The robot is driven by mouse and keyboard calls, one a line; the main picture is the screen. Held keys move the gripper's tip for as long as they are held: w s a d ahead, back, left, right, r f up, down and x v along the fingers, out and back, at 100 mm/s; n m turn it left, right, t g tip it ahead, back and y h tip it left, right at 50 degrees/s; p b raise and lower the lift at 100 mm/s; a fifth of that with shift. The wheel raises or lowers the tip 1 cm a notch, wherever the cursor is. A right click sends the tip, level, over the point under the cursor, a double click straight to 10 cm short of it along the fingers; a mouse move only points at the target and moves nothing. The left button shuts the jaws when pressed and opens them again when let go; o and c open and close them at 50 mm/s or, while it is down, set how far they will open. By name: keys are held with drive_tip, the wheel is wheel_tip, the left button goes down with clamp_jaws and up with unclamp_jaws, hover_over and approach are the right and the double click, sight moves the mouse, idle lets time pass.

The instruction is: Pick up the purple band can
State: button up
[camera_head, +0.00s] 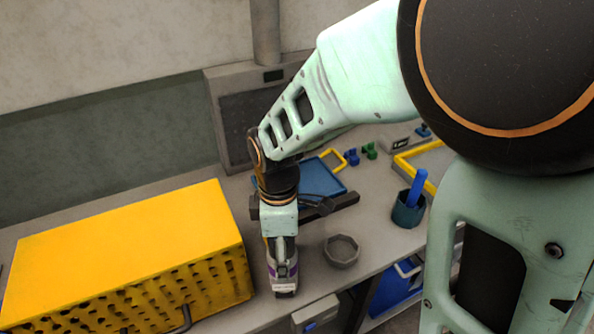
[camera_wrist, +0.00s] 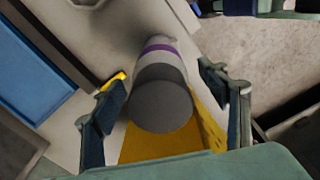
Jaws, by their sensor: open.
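The purple band can (camera_head: 283,272) is a grey can with a purple stripe, on the bench near its front edge, right of the yellow box. My gripper (camera_head: 281,250) is right at the can and covers its upper part in the head view. In the wrist view the can (camera_wrist: 162,98) shows its dark grey round end toward me, with the purple band beyond it. My gripper's fingers (camera_wrist: 163,97) are open, one on each side of the can. A gap shows at the left finger; whether the right finger touches cannot be told.
A large yellow perforated box (camera_head: 120,245) stands close on the left. A small grey bowl (camera_head: 341,250) is just right of the can. Behind are a blue tray (camera_head: 318,182) and a dark cup (camera_head: 408,212) holding a blue stick. The bench's front edge is near.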

drive_tip(key=shift+f, duration=1.05)
clamp_jaws()
